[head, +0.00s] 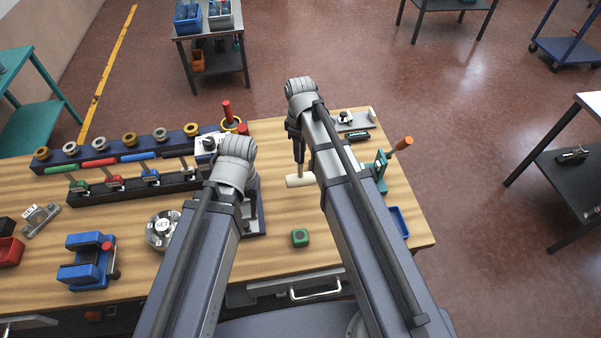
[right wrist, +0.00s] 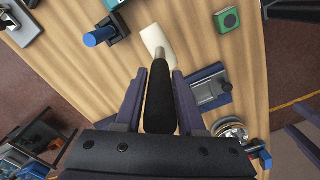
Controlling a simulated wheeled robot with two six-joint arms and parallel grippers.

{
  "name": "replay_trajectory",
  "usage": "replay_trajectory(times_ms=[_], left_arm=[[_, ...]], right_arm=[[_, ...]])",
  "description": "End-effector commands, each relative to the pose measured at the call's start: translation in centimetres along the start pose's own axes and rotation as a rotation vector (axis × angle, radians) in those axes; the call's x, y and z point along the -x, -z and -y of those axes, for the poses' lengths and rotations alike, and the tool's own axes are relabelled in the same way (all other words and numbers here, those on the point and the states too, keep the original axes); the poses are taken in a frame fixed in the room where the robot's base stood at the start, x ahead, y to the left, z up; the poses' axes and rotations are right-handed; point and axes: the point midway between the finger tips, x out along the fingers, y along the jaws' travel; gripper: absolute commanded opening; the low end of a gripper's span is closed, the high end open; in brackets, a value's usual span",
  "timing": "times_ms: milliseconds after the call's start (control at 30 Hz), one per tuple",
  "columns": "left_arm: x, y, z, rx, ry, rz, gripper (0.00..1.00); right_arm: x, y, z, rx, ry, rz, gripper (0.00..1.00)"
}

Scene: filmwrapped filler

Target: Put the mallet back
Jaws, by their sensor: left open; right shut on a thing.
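The mallet has a pale cream head (head: 299,181) and a black handle (right wrist: 160,98). My right gripper (head: 297,143) is shut on the handle, seen between its two fingers in the right wrist view (right wrist: 160,110). The head hangs below the gripper over the right part of the wooden table; whether it touches the top I cannot tell. My left gripper (head: 248,208) is open, over the dark fixture left of the mallet, and its fingers are mostly hidden by its wrist.
A teal stand (head: 380,170) with an orange-handled tool and a blue tray (head: 398,221) are at the right. Long racks (head: 135,185) and a blue vise (head: 88,262) fill the left. Bare wood surrounds the mallet head.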

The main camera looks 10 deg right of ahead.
Motion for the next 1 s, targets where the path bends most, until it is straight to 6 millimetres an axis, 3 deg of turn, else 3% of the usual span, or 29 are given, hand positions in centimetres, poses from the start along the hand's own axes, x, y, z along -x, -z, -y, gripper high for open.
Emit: replay_trajectory(times_ms=[33,167,467,800,1000], left_arm=[[-1.6,0.1,-0.1,0.001,0.0,-0.001,0.5],[-3.2,0.2,-0.3,0.003,0.0,-0.001,0.5],[-3.7,0.3,-0.3,0.003,0.0,-0.002,0.5],[-7.2,0.5,-0.7,-0.001,0.001,-0.002,0.5],[-7.0,0.5,-0.6,-0.002,0.001,-0.002,0.5]], right_arm=[[-1.7,0.0,0.0,0.0,0.0,0.0,0.0],[-3.2,0.0,0.0,0.0,0.0,0.0,0.0],[-3.7,0.0,0.0,-0.001,0.0,0.0,0.0],[-7.2,0.0,0.0,-0.001,0.0,0.0,0.0],[-7.0,0.0,0.0,-0.001,0.0,0.0,0.0]])
